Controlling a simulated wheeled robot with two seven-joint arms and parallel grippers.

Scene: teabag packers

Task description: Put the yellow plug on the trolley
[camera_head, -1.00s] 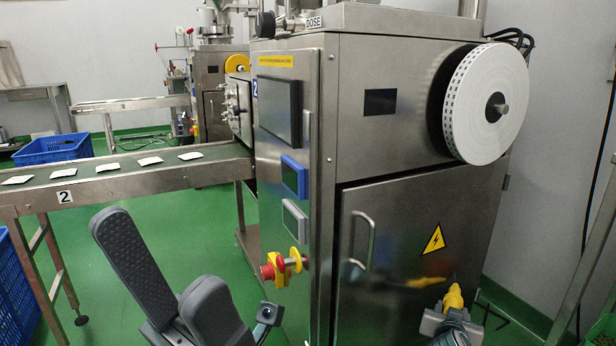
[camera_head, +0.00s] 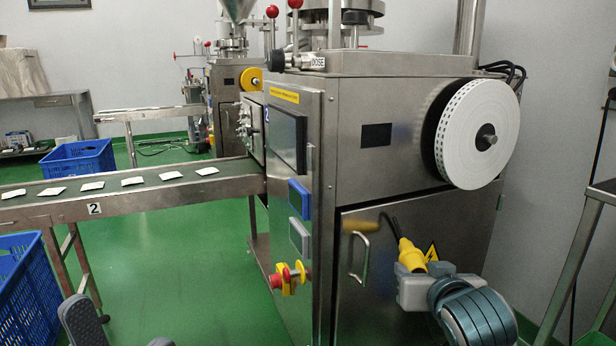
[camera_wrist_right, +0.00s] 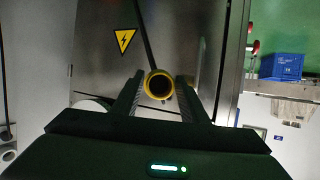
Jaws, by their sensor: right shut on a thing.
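The yellow plug (camera_head: 411,256) is held in my right gripper (camera_head: 412,275), in front of the machine's lower door. A dark cable runs up from the plug's top. In the right wrist view the plug (camera_wrist_right: 159,84) shows as a yellow ring with a dark hollow, between the two fingers of my right gripper (camera_wrist_right: 160,92). My left gripper (camera_head: 120,335) shows only its two grey finger tips at the bottom left edge, apart and with nothing seen between them. A metal frame (camera_head: 583,238) at the right edge may be the trolley; most of it is cut off.
The steel machine (camera_head: 350,160) fills the middle, with a door handle (camera_head: 361,262) and a red stop knob (camera_head: 277,280) sticking out. A white reel (camera_head: 478,135) hangs above my right gripper. A conveyor (camera_head: 130,195) and a blue crate (camera_head: 30,295) stand left. Green floor (camera_head: 180,270) is clear between.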

